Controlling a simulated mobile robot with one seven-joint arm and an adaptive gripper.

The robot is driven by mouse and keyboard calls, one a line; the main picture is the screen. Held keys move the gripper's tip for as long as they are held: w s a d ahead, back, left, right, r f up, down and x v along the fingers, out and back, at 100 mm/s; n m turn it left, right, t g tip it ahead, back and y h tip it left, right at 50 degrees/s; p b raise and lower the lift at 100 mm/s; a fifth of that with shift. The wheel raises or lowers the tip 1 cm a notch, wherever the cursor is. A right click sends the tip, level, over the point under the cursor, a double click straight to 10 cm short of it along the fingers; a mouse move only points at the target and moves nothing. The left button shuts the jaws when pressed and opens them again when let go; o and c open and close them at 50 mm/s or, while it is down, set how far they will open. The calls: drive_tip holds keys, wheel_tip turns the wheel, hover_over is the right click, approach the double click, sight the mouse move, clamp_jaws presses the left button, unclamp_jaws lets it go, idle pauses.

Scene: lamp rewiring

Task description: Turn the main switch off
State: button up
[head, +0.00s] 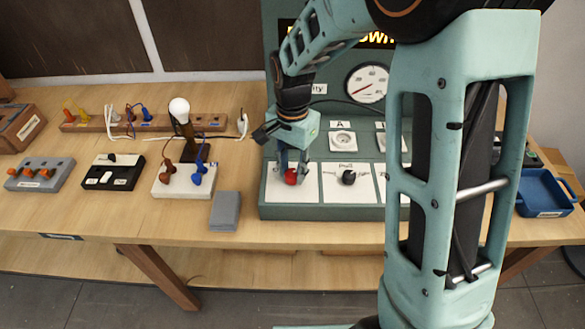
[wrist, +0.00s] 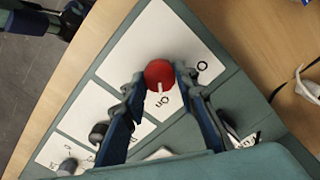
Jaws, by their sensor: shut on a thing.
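The main switch is a red knob (head: 290,177) on a white plate at the left of the green panel's sloping front. In the wrist view the red knob (wrist: 159,72) sits between my fingertips, and its white mark points down toward the printed "On". Another label beside it is partly hidden. My gripper (head: 292,167) reaches down from above, and its two blue fingers (wrist: 160,80) are shut on the knob's sides.
A black knob (head: 348,178) sits on the plate to the right. A gauge (head: 367,83) and socket A (head: 343,140) are on the panel behind. A grey block (head: 225,211), a lit bulb (head: 179,108) and a black switch box (head: 113,172) stand left. A blue tray (head: 545,195) stands right.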

sight(292, 173)
drive_tip(key=n, duration=0.5)
drive_tip(key=shift+b, duration=0.3)
drive_tip(key=n, duration=0.9)
drive_tip(key=shift+w, duration=0.1)
drive_tip(key=shift+a+n+p, duration=0.1)
drive_tip(key=shift+n+p, duration=0.35)
drive_tip(key=shift+n, duration=1.45)
drive_tip(key=o, duration=1.2)
drive_tip(key=shift+c, duration=0.2)
wheel_tip(292, 173, up, 12)
